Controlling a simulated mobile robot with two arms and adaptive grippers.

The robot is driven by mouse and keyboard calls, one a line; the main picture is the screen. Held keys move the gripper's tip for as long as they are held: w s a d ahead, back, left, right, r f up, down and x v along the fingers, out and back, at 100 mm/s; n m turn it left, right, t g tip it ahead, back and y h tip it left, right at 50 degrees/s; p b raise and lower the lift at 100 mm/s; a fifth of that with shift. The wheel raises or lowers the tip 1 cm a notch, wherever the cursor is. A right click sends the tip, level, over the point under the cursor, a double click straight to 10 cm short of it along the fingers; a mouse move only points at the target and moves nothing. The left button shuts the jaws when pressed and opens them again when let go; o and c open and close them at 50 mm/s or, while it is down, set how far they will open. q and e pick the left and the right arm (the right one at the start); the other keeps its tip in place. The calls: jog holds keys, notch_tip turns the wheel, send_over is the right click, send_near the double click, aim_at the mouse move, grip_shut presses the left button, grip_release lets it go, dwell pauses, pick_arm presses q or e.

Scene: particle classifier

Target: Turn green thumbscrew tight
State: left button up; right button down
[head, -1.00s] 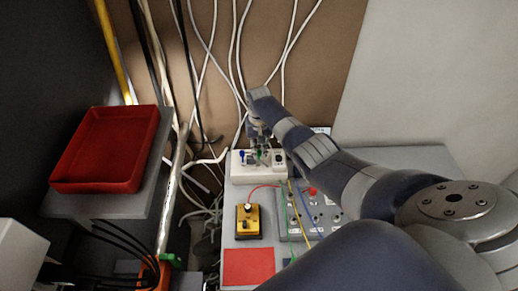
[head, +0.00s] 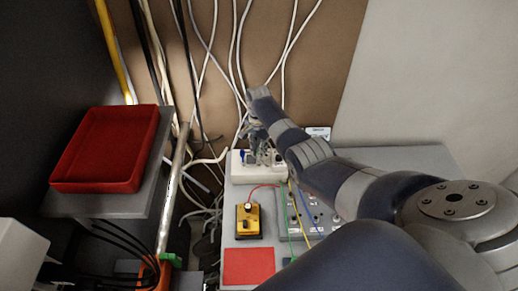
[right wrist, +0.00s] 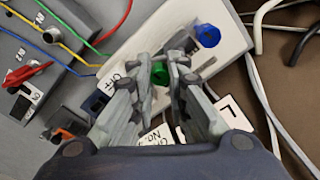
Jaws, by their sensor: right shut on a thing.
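The green thumbscrew (right wrist: 159,74) sits on the white box, between my right gripper's fingertips in the right wrist view. My right gripper (right wrist: 172,70) is shut on it from above. In the head view my right gripper (head: 258,147) reaches down to the white box (head: 238,172), and the green screw is mostly hidden there. The white box also shows in the right wrist view (right wrist: 226,32). A blue thumbscrew (right wrist: 207,35) stands on the same box, just beyond the fingers. My left gripper is not in view.
A grey panel (head: 296,228) with coloured wires and a yellow box (head: 248,221) with a knob are in front of the white box. A red mat (head: 248,266) lies nearer. A red tray (head: 107,148) stands at left. White cables hang behind.

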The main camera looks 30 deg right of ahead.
jog(key=shift+m, duration=0.3)
dwell(0.4)
jog(key=c, duration=1.5)
grip_release()
jog(key=shift+r, duration=0.1)
notch_tip(320, 180, up, 12)
jog(key=shift+f, duration=0.1)
jog(key=shift+a, duration=0.1)
